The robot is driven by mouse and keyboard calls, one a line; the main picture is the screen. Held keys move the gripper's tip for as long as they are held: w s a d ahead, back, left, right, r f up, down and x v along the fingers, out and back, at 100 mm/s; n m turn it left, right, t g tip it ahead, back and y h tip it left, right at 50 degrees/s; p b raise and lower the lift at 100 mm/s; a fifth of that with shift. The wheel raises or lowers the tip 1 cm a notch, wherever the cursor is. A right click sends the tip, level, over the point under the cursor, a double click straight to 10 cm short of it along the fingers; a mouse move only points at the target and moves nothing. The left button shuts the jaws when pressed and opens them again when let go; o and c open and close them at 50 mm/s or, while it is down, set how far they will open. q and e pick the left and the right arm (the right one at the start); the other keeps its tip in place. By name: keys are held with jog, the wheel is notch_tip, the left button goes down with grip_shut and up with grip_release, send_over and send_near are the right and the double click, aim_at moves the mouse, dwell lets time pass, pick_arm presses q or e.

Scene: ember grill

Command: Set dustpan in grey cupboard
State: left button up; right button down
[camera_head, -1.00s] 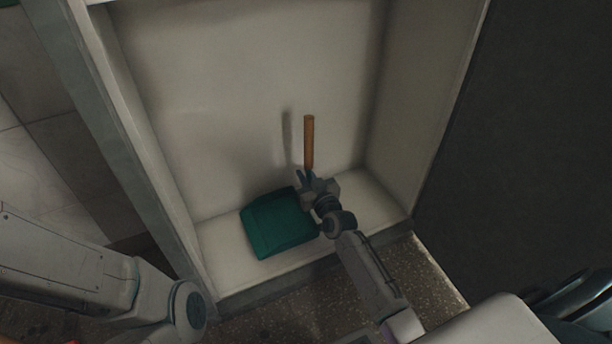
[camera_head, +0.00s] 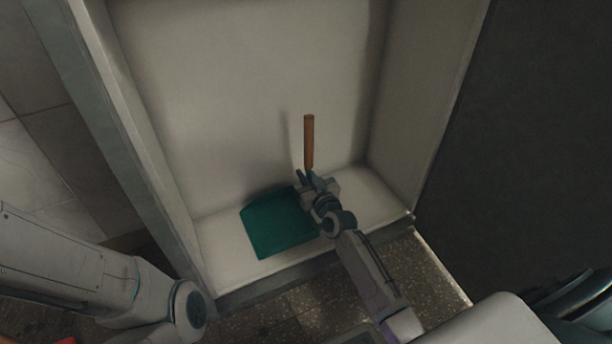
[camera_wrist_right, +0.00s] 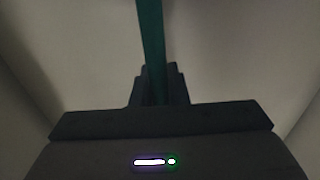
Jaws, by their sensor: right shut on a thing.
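The dustpan (camera_head: 276,226) has a flat green pan and an upright wooden handle (camera_head: 309,142). It is inside the grey cupboard (camera_head: 222,262), with its pan at the cupboard floor; whether it touches the floor I cannot tell. My right gripper (camera_head: 308,182) is shut on the dustpan just below the wooden handle and hides part of it. In the right wrist view the green shaft (camera_wrist_right: 152,45) runs up from between the fingers (camera_wrist_right: 157,88). My left arm shows at the lower left, but its gripper is out of view.
The cupboard's left side wall (camera_head: 150,165) and right side wall (camera_head: 425,95) stand either side of the dustpan. A dark panel (camera_head: 540,150) is at the right. Cupboard floor is bare to the left and right of the pan. Speckled floor (camera_head: 428,265) lies in front.

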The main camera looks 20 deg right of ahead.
jog(key=shift+f, duration=0.1)
jog(key=c, duration=1.3)
grip_release()
jog(key=shift+c, duration=0.2)
jog(key=shift+f, duration=0.15)
